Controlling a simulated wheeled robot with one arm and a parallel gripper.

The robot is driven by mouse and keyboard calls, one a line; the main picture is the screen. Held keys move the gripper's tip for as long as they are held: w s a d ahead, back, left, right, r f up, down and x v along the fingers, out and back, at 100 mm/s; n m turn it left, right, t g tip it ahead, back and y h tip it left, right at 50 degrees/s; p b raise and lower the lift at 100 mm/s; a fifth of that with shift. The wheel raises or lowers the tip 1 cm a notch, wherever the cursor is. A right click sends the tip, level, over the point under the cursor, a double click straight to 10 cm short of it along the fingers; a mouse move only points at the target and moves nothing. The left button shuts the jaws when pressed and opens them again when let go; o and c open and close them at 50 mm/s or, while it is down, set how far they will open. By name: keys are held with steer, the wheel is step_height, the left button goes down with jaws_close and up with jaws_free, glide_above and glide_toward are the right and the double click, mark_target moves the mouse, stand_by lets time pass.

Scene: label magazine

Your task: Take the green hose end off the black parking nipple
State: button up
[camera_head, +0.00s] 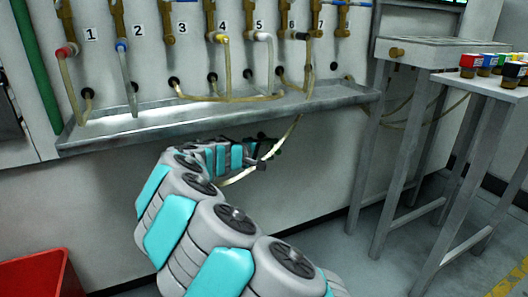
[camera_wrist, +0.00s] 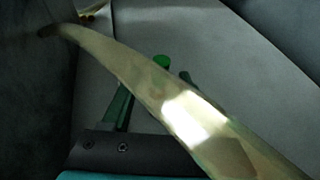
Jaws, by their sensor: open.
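A pale translucent hose (camera_wrist: 165,88) crosses close in front of the wrist camera and hides part of the fingers. In the head view my gripper (camera_head: 267,150) is below the trough, where the hose (camera_head: 285,138) passes it. The black parking nipple cannot be made out.
A metal trough (camera_head: 215,112) runs along the wall above my gripper. Numbered taps with coloured hose ends, such as the yellow one (camera_head: 218,38), hang above it. A metal stand (camera_head: 450,150) is on the right, and a red bin (camera_head: 35,272) is at the lower left.

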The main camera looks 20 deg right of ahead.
steer(key=shift+x, duration=1.35)
jaws_close()
steer(key=shift+s, duration=0.1)
steer(key=shift+s+d+b, duration=0.1)
steer(key=shift+s+b, duration=0.8)
steer(key=shift+s, duration=1.45)
